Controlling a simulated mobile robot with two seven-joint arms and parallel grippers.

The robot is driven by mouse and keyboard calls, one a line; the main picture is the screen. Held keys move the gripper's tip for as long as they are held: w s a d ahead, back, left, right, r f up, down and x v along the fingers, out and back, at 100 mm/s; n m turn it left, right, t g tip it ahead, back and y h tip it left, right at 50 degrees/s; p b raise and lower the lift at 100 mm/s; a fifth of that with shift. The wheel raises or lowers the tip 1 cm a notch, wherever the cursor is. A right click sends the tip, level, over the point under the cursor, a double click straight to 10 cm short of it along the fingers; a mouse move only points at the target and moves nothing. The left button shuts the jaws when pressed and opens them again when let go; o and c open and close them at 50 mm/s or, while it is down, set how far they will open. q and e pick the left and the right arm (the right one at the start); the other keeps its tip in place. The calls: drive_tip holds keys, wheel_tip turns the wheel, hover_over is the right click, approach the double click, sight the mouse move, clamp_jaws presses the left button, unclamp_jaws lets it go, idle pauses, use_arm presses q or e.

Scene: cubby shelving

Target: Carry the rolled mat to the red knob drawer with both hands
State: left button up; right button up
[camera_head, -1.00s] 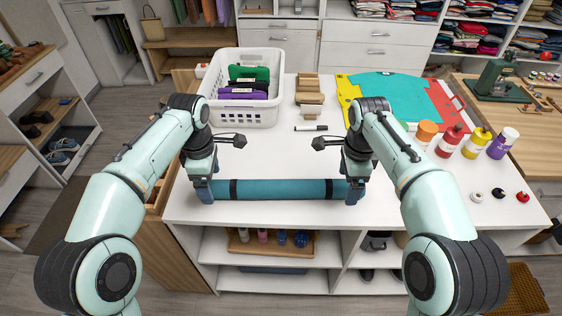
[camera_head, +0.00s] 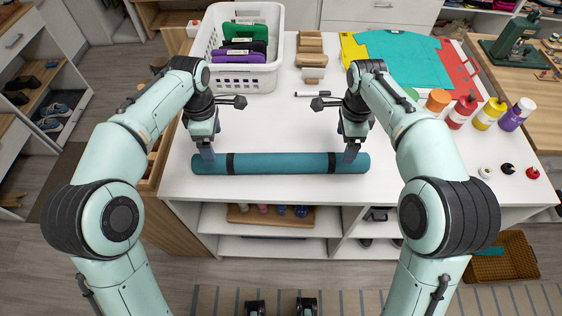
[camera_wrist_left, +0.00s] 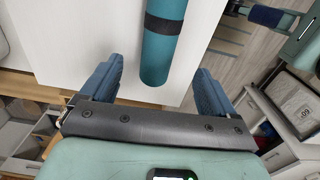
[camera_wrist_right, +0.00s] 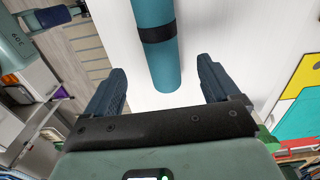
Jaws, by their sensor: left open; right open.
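The rolled mat (camera_head: 280,163), a teal roll with two dark bands, lies along the front of the white table. My left gripper (camera_head: 205,155) is open above its left end, and my right gripper (camera_head: 351,155) is open above its right end. In the left wrist view the mat's end (camera_wrist_left: 158,65) appears between the spread fingers. The right wrist view shows the other end (camera_wrist_right: 165,70) likewise between spread fingers. Neither gripper is closed on the mat. A small red knob (camera_head: 532,172) is at the table's right; I cannot tell which drawer it marks.
A white basket (camera_head: 270,76) with folded cloths stands at the back left. Several bottles (camera_head: 460,112), a black knob (camera_head: 507,168) and a white knob (camera_head: 486,172) stand at the right. A marker (camera_head: 310,94) lies behind the mat. The table's middle is clear.

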sight(218, 157)
use_arm(q)
wheel_tip(218, 157, down, 10)
drive_tip(key=shift+r, duration=0.1)
use_arm(e)
wheel_tip(218, 157, down, 10)
use_arm(q)
clamp_jaws()
use_arm(e)
drive_tip(key=c, duration=1.6)
